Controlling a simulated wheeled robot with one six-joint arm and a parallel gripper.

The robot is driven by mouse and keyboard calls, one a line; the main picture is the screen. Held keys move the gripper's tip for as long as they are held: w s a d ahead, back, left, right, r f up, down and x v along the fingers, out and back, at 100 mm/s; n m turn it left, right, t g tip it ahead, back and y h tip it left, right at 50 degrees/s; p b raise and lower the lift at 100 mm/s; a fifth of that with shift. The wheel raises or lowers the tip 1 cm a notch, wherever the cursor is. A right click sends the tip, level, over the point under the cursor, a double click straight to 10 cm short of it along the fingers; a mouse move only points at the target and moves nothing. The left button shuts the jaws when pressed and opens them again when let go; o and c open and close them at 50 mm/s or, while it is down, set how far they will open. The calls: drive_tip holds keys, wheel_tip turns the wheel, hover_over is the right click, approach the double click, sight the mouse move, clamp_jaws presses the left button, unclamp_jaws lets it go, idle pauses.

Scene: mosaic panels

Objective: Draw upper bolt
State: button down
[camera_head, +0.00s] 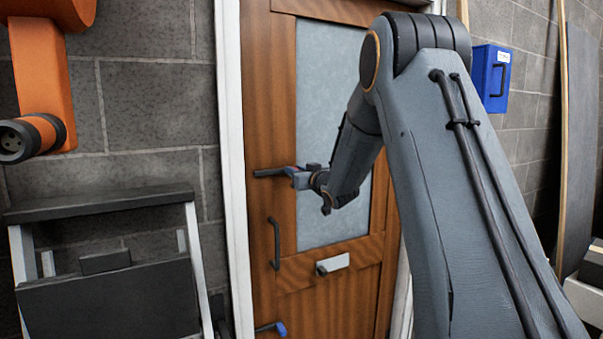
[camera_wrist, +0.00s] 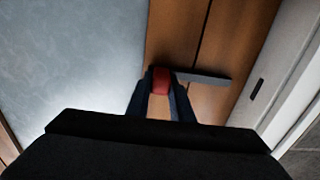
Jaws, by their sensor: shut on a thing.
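The wooden door (camera_head: 340,290) has a frosted glass pane and stands in front of me in the head view. The upper bolt (camera_head: 268,172) is a dark horizontal bar at the door's left side. My gripper (camera_head: 297,177) is at the bolt's right end. In the wrist view, its dark fingers straddle a red knob (camera_wrist: 161,80), and the bolt's grey bar (camera_wrist: 205,78) runs right from there towards the pale frame. The gripper is shut on the knob, part of which the fingers hide.
Below are a vertical pull handle (camera_head: 275,243), a letter plate (camera_head: 333,264) and a lower bolt with a blue knob (camera_head: 281,328). A dark slot (camera_wrist: 257,88) shows in the white frame. A blue box (camera_head: 491,77) hangs right; a dark folding stand (camera_head: 107,290) is left.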

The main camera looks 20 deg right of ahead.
drive_tip(key=shift+d+r, duration=0.1)
drive_tip(key=shift+d, duration=0.05)
drive_tip(key=c, duration=1.6)
unclamp_jaws()
drive_tip(key=shift+d, duration=0.15)
drive_tip(key=shift+o, duration=0.2)
drive_tip(key=shift+s, duration=0.3)
drive_tip(key=s+d+b, duration=0.1)
drive_tip(key=s+b, duration=0.1)
drive_tip(key=s, duration=0.5)
